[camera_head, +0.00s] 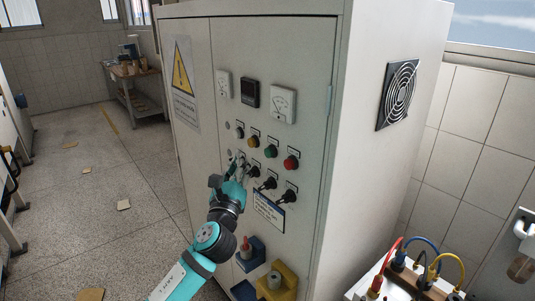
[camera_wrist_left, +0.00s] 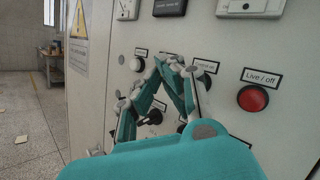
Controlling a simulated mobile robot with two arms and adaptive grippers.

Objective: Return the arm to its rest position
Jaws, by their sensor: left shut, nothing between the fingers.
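My left arm comes in from the bottom of the head view. Its teal and grey left gripper (camera_head: 240,158) is close to the front of a grey control cabinet (camera_head: 250,40). In the left wrist view, the left gripper (camera_wrist_left: 176,64) has its fingertips together with nothing between them. It covers part of the button and switch rows. A red button (camera_head: 291,162) is to the right of the gripper, and it also shows in the left wrist view (camera_wrist_left: 253,98) under a "Live / off" label. Whether the fingers touch the panel I cannot tell. My right gripper is not in view.
Black rotary switches (camera_head: 290,196) and a green button (camera_head: 270,151) are close to the gripper. Yellow (camera_head: 285,280) and blue blocks stand below the panel. A unit with coloured cables (camera_head: 420,265) is at the lower right. The floor at left has scattered scraps (camera_head: 124,205).

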